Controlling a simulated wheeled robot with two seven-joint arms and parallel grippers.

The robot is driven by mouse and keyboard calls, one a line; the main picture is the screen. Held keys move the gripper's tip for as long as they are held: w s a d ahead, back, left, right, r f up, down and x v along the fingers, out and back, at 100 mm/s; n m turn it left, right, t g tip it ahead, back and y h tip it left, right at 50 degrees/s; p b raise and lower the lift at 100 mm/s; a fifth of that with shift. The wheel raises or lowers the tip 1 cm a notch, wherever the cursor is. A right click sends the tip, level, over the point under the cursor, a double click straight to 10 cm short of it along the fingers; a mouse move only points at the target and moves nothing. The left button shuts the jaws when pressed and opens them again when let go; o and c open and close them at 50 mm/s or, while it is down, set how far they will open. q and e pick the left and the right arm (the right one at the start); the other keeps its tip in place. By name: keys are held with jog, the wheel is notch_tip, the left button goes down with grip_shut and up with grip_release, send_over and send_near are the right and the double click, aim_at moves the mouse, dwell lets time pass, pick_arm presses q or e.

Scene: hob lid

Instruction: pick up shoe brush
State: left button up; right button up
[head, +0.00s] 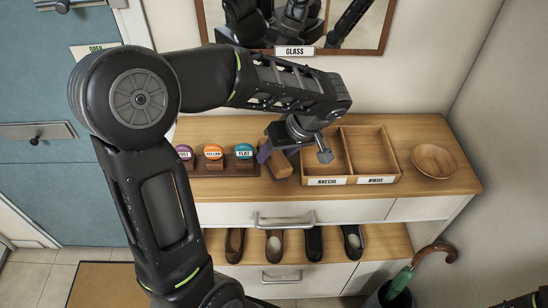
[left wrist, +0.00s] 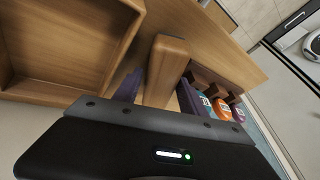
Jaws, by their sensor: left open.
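The shoe brush, seen as a wooden block (head: 282,166), stands on the wooden cabinet top between the round labelled pieces and the divided tray. It also shows in the left wrist view (left wrist: 168,62). My left gripper (head: 293,153) is over the brush, pointing down at it. In the left wrist view the two dark fingers stand on either side of the block, apart, with the block between them. The jaws are open. The gripper hides part of the brush in the head view, and its lower end is hard to see. My right gripper is out of view.
A two-compartment wooden tray (head: 392,172) labelled NKECHI and NIKOS is close on the right. A wooden bowl (head: 434,161) stands beyond it. Purple, orange (head: 213,152) and teal (head: 244,151) labelled discs sit on the left. A mirror (head: 382,42) is behind; shoes are on the shelf below.

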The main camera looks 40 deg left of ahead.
pick_arm(q)
jog(key=shift+f+b, duration=0.15)
jog(key=shift+b, duration=0.15)
jog(key=shift+c, duration=0.4)
grip_shut()
